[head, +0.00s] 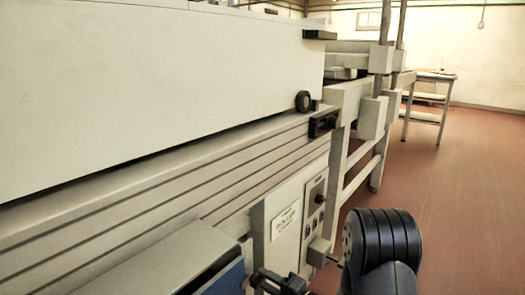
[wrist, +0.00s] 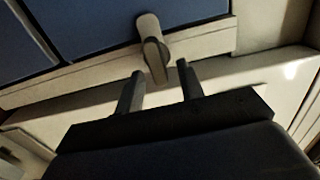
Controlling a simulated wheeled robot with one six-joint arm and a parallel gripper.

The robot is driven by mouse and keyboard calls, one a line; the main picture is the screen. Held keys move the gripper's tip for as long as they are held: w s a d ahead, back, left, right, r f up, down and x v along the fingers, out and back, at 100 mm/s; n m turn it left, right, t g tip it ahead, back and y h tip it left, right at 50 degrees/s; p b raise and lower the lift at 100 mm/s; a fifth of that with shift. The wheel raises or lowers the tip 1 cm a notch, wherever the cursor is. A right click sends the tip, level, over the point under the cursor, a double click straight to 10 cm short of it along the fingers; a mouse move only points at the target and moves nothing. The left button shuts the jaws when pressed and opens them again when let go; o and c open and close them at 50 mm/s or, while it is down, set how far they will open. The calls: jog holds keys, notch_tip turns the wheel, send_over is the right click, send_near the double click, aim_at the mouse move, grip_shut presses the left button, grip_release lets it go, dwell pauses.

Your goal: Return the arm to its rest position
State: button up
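In the wrist view my gripper (wrist: 160,70) is open, with its two dark fingers spread apart. A pale handle or knob (wrist: 150,32) stands out from a beige rail just beyond the fingertips. Its near end shows between the tips, and neither finger appears to touch it. Nothing is held. In the head view the dark rounded links of my arm are low at the right. A dark part at the bottom edge may be my wrist, but the fingers cannot be made out there.
The long curing tunnel (head: 150,75) fills the left and middle. A control panel (head: 312,205) and a blue panel (head: 215,275) are on its near side. Blue panels (wrist: 95,30) line the rail in the wrist view. A side table (head: 425,115) stands far right. Red floor (head: 465,190) is clear at right.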

jog(key=p+v, duration=0.2)
jog(key=v, duration=0.8)
jog(key=b+x, duration=0.3)
jog(key=x, duration=0.8)
jog(key=shift+w+a+f, duration=0.1)
jog(key=shift+w+a, duration=0.1)
jog(key=shift+a, duration=0.15)
jog(key=shift+s+d+r+m+p, duration=0.1)
jog(key=shift+d+r+m+p, duration=0.1)
jog(key=shift+m+p, duration=0.8)
jog(key=shift+p, duration=0.3)
jog(key=m+p, duration=0.4)
jog(key=p, duration=0.1)
jog(key=m+p, duration=0.2)
jog(key=shift+s+a+f+m+p, duration=0.1)
jog(key=shift+s+f+m+p, duration=0.1)
jog(key=shift+f+m+p, duration=0.5)
jog(key=shift+m+p, duration=0.5)
jog(key=shift+m, duration=0.2)
jog(key=shift+s, duration=0.1)
